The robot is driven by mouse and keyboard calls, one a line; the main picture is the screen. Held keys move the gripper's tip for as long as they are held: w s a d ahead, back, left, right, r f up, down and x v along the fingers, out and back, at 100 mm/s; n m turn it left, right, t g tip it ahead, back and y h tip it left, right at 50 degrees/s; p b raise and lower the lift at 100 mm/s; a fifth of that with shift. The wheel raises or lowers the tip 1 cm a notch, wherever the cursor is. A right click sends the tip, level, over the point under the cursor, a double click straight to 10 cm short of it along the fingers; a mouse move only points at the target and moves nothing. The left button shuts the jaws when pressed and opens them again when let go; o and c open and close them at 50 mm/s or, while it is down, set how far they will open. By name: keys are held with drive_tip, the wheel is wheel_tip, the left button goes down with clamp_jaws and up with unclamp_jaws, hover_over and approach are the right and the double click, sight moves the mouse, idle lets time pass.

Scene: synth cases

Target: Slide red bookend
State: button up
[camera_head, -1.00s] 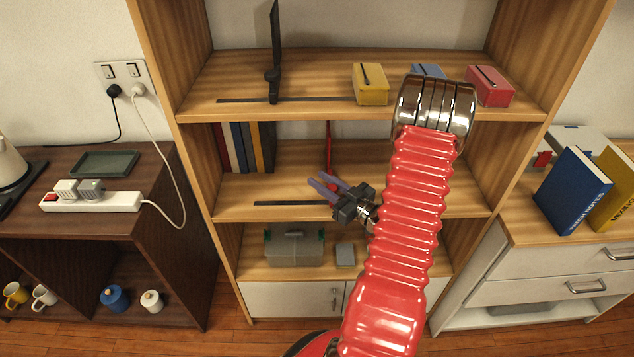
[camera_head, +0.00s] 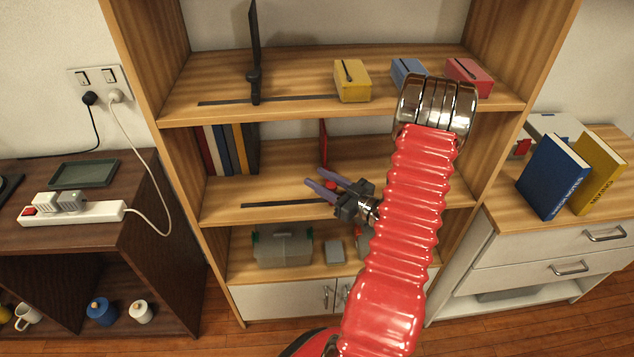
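The red bookend (camera_head: 323,141) stands upright on the middle shelf as a thin red panel, seen nearly edge-on. A red part (camera_head: 331,185) low in front of it shows between the purple fingers of my gripper (camera_head: 313,176). The gripper reaches in from the right, its fingers spread on either side of that red part. I cannot tell whether they touch it. A dark slot (camera_head: 275,204) runs along the shelf front, and its right end is hidden by my gripper and arm.
A row of books (camera_head: 227,150) stands left of the red bookend, with bare shelf between. A black bookend (camera_head: 254,60) and yellow (camera_head: 352,82), blue and red boxes are on the upper shelf. The bookcase's right side panel (camera_head: 490,150) stands right of my arm.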

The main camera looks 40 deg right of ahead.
drive_tip(key=shift+o, duration=0.5)
drive_tip(key=shift+s, duration=0.15)
drive_tip(key=s+d, duration=0.1)
drive_tip(key=s, duration=1.2)
drive_tip(key=shift+s+d, duration=0.2)
drive_tip(key=shift+d, duration=0.05)
drive_tip(key=shift+s, duration=0.15)
